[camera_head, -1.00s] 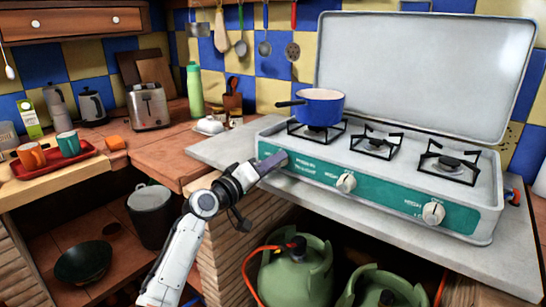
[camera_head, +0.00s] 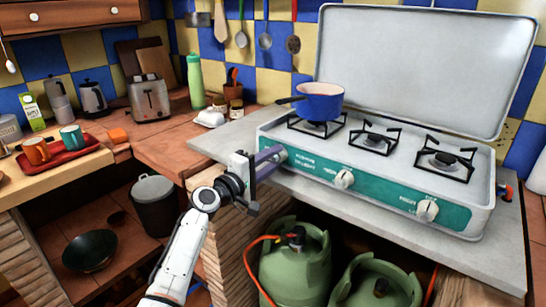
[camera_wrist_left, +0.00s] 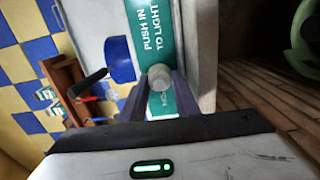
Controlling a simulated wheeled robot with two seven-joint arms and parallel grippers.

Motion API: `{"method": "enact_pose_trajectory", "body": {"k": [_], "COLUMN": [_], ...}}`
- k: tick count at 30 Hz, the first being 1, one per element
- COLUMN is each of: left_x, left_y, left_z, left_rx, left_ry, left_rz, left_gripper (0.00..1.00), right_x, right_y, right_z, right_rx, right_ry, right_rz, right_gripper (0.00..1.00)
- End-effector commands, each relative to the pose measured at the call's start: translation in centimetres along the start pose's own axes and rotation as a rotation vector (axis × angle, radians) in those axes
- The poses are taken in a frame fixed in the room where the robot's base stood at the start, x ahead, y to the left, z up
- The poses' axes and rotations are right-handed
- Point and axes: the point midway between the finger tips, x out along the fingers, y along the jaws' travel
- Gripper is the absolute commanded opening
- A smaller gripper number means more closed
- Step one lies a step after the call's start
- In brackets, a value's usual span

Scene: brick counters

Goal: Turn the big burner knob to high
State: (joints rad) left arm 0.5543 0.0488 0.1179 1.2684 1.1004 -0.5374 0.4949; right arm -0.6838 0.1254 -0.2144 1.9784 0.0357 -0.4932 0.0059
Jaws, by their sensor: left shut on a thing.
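The stove (camera_head: 480,222) has a teal front panel with three white knobs. The left knob (camera_head: 283,156) is partly hidden by my left gripper (camera_head: 276,155), whose purple-grey fingers reach it from the left. In the left wrist view the round knob (camera_wrist_left: 158,76) sits between the two fingertips (camera_wrist_left: 158,88), beside the "PUSH IN TO LIGHT" lettering. The gripper is shut on this knob. The middle knob (camera_head: 344,179) and right knob (camera_head: 427,211) are untouched. My right gripper is out of view.
A blue pot (camera_head: 320,102) stands on the left burner, its handle pointing left. The stove's lid (camera_head: 420,70) is up. Green gas bottles (camera_head: 293,268) stand below the counter. A green bottle (camera_head: 195,82) and toaster (camera_head: 149,100) are farther left.

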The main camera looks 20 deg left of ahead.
Motion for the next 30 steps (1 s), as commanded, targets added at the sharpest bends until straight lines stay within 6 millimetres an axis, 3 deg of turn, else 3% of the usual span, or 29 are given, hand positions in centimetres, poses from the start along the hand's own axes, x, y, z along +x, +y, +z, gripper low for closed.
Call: {"method": "enact_pose_trajectory", "body": {"k": [15, 16, 18, 30], "left_x": [-0.02, -0.02, -0.02, -0.05], "left_y": [-0.21, -0.21, -0.18, -0.22], "left_z": [0.07, 0.07, 0.07, 0.03], "left_rx": [-0.018, -0.018, -0.018, -0.017], "left_ry": [-0.002, -0.002, -0.002, -0.001], "left_rz": [-0.003, -0.003, -0.003, -0.004], "left_gripper": [0.06, 0.33, 0.45, 0.47], "right_x": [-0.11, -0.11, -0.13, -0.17], "right_y": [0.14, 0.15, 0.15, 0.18], "right_z": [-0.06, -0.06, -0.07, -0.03], "right_rx": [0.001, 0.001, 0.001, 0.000], "right_ry": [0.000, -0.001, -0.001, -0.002], "right_rz": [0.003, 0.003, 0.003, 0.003], "right_gripper": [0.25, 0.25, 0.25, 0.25]}}
